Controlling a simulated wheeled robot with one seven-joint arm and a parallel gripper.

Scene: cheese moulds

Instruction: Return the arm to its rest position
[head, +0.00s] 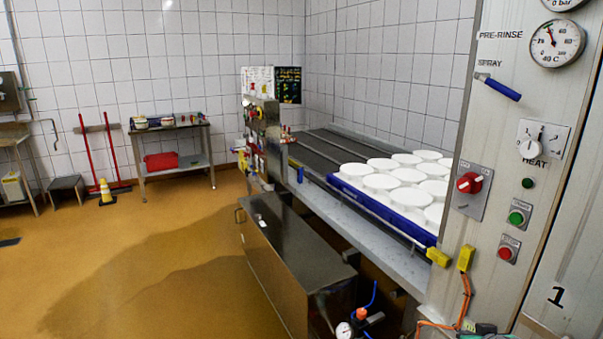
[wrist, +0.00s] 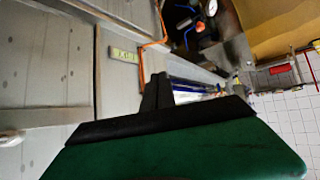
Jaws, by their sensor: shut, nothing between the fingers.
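My gripper (wrist: 157,85) shows in the wrist view as two black fingers pressed together above a black bar and a green body. It is shut and nothing shows between the fingers. It points toward grey metal panels (wrist: 50,55) and holds clear of them as far as I can tell. The head view does not clearly show the gripper, and most of the arm is out of sight.
The metal control panel (head: 455,235) with dials and buttons stands close at the right. The conveyor (head: 335,148) carries several white moulds (head: 383,183). A steel cabinet (head: 290,240) stands below. An orange cable (head: 466,300) hangs by the panel. The yellow floor (head: 130,250) at left is open.

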